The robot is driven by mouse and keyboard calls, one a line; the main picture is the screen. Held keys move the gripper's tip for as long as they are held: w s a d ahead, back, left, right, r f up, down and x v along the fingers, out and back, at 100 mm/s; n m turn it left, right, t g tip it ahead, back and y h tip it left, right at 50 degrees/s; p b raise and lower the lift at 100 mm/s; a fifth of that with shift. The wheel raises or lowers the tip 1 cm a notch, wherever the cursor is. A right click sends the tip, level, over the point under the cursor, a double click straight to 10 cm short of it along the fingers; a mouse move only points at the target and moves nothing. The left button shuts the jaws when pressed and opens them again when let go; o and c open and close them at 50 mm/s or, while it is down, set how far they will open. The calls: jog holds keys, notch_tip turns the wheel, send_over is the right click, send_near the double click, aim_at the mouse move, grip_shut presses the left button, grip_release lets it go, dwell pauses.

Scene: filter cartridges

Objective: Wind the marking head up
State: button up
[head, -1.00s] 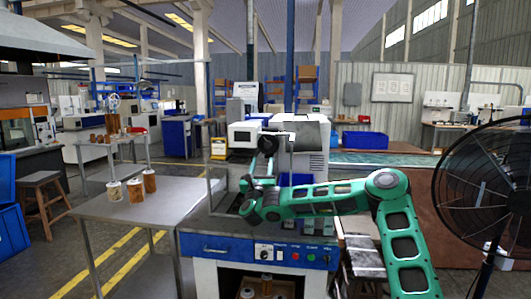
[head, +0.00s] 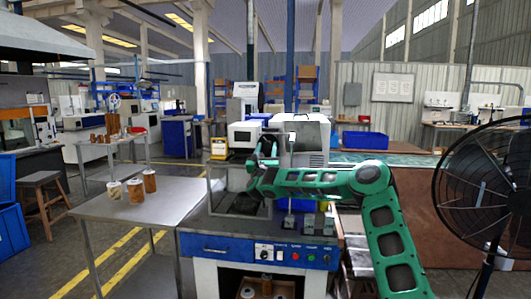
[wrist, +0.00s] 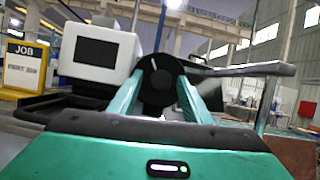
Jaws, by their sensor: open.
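The black round handwheel (wrist: 158,82) shows in the wrist view straight ahead, between the two green fingers of my gripper (wrist: 160,98). The fingers are apart, and I cannot tell whether they touch the wheel. In the head view my gripper (head: 263,158) is raised over the marking bench (head: 232,226), close to the wheel (head: 268,145), which it partly hides. A white box with a dark screen (wrist: 97,52) is left of the wheel; it also shows in the head view (head: 245,133). I cannot clearly make out the marking head itself.
A steel table (head: 150,213) with several cartridges (head: 135,191) stands at the left. A black fan (head: 485,190) stands at the right. A pale bar (wrist: 240,70) runs right of the wheel in the wrist view. Buttons (head: 297,257) line the bench front.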

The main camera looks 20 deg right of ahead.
jog(key=c, duration=1)
jog(key=shift+c, duration=0.2)
